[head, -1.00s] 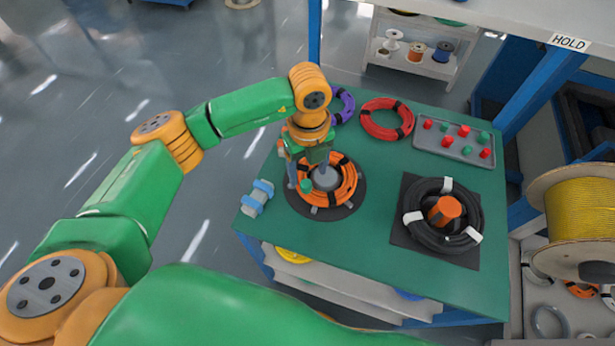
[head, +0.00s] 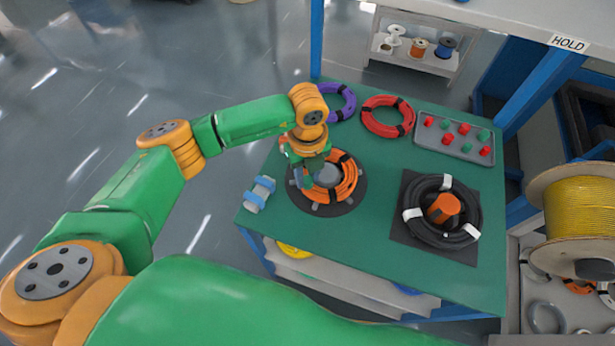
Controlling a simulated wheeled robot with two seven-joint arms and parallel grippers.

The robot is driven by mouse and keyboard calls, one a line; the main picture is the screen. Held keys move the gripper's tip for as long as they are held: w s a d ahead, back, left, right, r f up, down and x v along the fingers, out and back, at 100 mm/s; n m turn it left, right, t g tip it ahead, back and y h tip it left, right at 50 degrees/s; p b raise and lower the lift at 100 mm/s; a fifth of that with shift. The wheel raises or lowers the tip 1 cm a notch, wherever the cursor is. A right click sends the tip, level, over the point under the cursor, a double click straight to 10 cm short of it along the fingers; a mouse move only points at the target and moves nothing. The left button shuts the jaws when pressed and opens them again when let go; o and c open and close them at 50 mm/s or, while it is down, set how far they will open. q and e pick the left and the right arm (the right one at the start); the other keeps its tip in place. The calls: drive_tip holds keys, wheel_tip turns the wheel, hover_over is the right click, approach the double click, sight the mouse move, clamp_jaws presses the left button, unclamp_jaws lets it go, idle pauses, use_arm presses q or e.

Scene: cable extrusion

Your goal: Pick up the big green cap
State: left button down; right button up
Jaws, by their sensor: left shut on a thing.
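My left gripper (head: 318,178) points down over the left part of the orange cable coil (head: 345,180), beside the grey hub at its middle. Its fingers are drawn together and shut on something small. A green cap showed between the open fingers a second ago, so I take it to be the big green cap; now the fingers and wrist hide it. I cannot tell whether it is lifted. My right gripper is not in view.
A black coil (head: 440,238) with an orange core lies at the right. Red (head: 388,117) and purple (head: 338,102) coils lie behind. A grey tray (head: 420,150) holds several small red and green caps. A grey-blue part (head: 258,194) lies left. The green table's front (head: 340,240) is clear.

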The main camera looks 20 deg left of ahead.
use_arm(q)
drive_tip(key=shift+r, duration=0.25)
drive_tip(key=r, duration=0.1)
drive_tip(key=r+b, duration=0.1)
drive_tip(key=r, duration=0.1)
drive_tip(key=shift+s+d+r, duration=0.1)
drive_tip(key=shift+s, duration=0.2)
drive_tip(key=s+d+r+b, duration=0.1)
drive_tip(key=s+d+r, duration=0.1)
drive_tip(key=s+r, duration=0.7)
drive_tip(key=s, duration=0.4)
drive_tip(key=shift+s+b, duration=0.15)
drive_tip(key=shift+b, duration=0.2)
